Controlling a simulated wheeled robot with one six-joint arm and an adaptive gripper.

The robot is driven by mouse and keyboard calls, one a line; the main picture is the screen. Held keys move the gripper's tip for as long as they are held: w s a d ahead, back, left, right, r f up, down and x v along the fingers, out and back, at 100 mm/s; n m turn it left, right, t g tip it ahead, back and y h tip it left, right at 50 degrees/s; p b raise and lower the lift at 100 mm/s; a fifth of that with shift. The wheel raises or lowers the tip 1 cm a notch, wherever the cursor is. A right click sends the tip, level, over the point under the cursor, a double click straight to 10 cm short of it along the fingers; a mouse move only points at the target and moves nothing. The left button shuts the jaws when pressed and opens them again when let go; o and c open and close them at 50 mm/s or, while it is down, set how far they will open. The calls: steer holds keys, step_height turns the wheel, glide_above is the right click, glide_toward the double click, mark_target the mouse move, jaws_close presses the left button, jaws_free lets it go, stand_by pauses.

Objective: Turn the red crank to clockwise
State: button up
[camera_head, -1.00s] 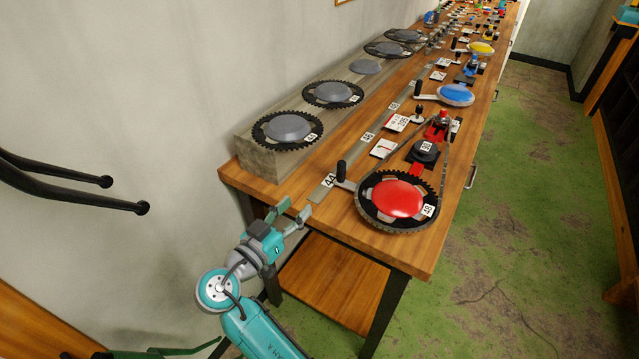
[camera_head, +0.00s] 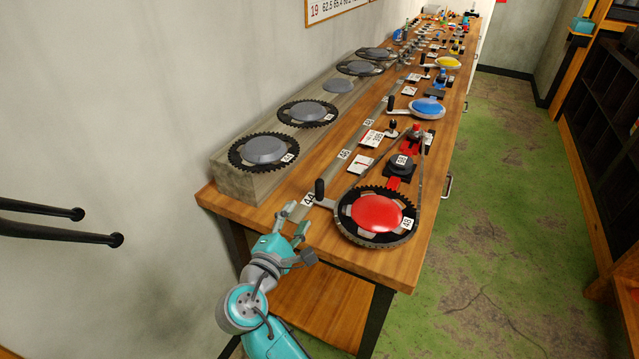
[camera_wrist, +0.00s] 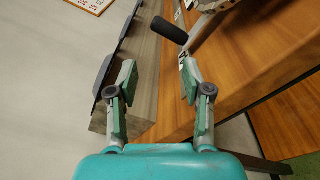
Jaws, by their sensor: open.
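The red crank (camera_head: 377,214) is a red dome on a black toothed chainring at the near end of the workbench. Its arm reaches left to an upright black handle (camera_head: 319,188). A chain loops from the chainring to the red-based parts behind. My gripper (camera_head: 292,221) is open and empty at the bench's near edge, left of the chainring and short of the handle. In the wrist view the handle (camera_wrist: 170,30) lies beyond my open fingers (camera_wrist: 158,84), a little right of their middle, apart from them. Most of the red dome is outside that view.
The wooden workbench (camera_head: 290,222) runs away along the wall. A raised block (camera_head: 225,173) with grey-hubbed chainrings (camera_head: 264,150) stands along its left side. A blue crank (camera_head: 427,107) and a yellow one (camera_head: 448,62) sit farther back. Green floor lies open on the right.

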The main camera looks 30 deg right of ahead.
mark_target(318, 187)
steer(key=n, duration=0.3)
steer(key=d+n, duration=0.1)
steer(key=n, duration=0.2)
steer(key=shift+s+d+r+t, duration=0.1)
steer(key=shift+d+r+t, duration=0.1)
steer(key=shift+t, duration=0.1)
steer(key=n, duration=0.4)
steer(key=d+n, duration=0.1)
steer(key=n, duration=0.1)
steer(key=shift+r+y, duration=0.25)
steer(key=shift+y, duration=0.05)
steer(key=x, duration=1)
steer(key=shift+w+d+r, duration=0.1)
steer(key=shift+w+d, duration=0.15)
jaws_close()
